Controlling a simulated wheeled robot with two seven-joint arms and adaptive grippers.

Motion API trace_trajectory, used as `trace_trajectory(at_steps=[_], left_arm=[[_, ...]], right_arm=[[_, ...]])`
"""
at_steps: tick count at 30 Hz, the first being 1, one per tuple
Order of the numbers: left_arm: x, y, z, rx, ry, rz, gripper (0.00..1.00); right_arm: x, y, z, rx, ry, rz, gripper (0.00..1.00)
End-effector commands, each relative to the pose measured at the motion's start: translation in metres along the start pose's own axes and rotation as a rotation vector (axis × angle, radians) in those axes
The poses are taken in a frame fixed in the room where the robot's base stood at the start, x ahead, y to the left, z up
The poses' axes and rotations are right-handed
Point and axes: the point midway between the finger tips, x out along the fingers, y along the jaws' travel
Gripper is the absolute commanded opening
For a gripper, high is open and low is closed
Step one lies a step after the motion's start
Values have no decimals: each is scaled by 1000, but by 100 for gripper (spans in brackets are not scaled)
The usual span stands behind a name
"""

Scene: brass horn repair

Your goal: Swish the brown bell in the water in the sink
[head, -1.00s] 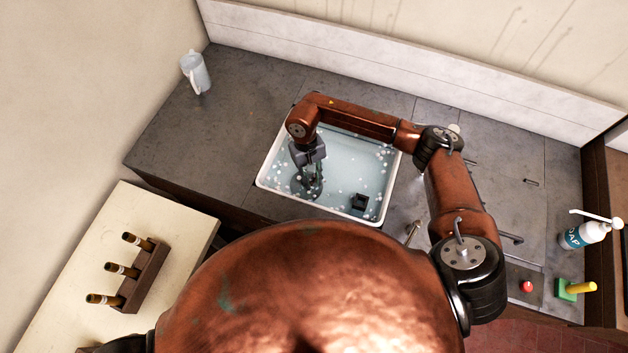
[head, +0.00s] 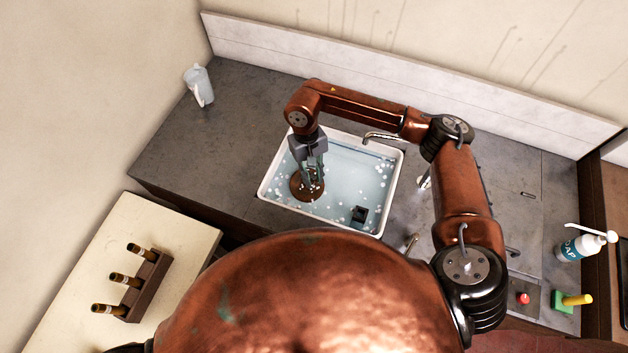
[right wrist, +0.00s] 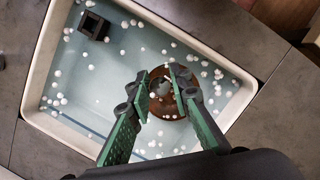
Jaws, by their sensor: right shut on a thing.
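The brown bell (head: 298,190) shows as a round brown disc at the left side of the white sink (head: 382,218). It is at or just above the bubbly water (head: 355,170); I cannot tell whether its lower part is wet. My right gripper (head: 312,182) points down into the sink and is shut on the bell. In the right wrist view, the green-padded fingers (right wrist: 162,80) are around the middle of the bell (right wrist: 166,113), and its flared rim spreads beyond them. The fingers and arm hide part of the bell. My left gripper is out of view.
A small black block (head: 359,214) is in the sink near its front edge. A faucet (head: 385,137) reaches over the back right. A soap bottle (head: 585,246) and a red button (head: 523,298) are at right. A jug (head: 199,86) stands back left, a wooden rack (head: 148,285) front left.

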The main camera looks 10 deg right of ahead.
Motion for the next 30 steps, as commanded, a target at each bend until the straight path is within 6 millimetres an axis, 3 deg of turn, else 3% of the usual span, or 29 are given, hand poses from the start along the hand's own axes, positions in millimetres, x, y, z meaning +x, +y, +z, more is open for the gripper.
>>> trace_trajectory(at_steps=[30], left_arm=[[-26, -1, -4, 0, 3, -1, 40]], right_arm=[[-116, 0, 27, -1, 2, 0, 0]])
